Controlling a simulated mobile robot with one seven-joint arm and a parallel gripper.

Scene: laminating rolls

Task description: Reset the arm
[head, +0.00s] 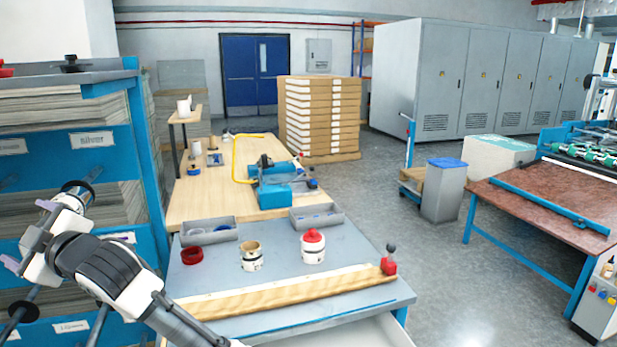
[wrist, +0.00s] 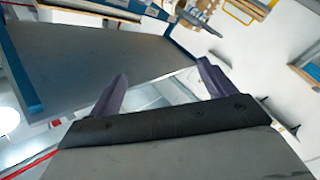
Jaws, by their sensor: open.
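My gripper (head: 28,237) is at the left of the head view, raised in front of the blue shelving rack. Its two purple fingers are spread apart with nothing between them in the wrist view (wrist: 160,92). My arm reaches up to it from the bottom of the head view, left of the grey workbench (head: 345,293). The gripper is apart from the things on the bench.
The blue rack (head: 155,165) with paper stacks stands close at the left. The bench holds a red-lidded container (head: 312,247), an open tin (head: 251,257), a red ring (head: 191,256) and a long wooden strip (head: 280,292). Open floor (head: 440,265) lies to the right.

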